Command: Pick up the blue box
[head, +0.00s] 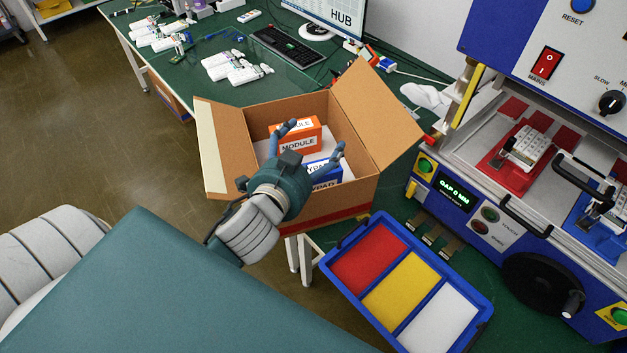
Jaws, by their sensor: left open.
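The blue box (325,178), with a white label reading partly "YPAD", lies inside the open cardboard carton (348,207). It is partly hidden behind my left gripper. My left gripper (315,138) is over the carton, fingers spread and open, with nothing between them. One finger is near an orange box (298,147) labelled "MODULE"; the other is above the blue box. I cannot tell whether either finger touches a box. My right gripper is not in view.
The carton's flaps stand outward, a tall one (377,105) at right. A blue tray (335,277) with red, yellow and white compartments is in front. A testing machine (455,190) stands at right. A green bench (200,85) with keypads and a keyboard (287,47) is behind.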

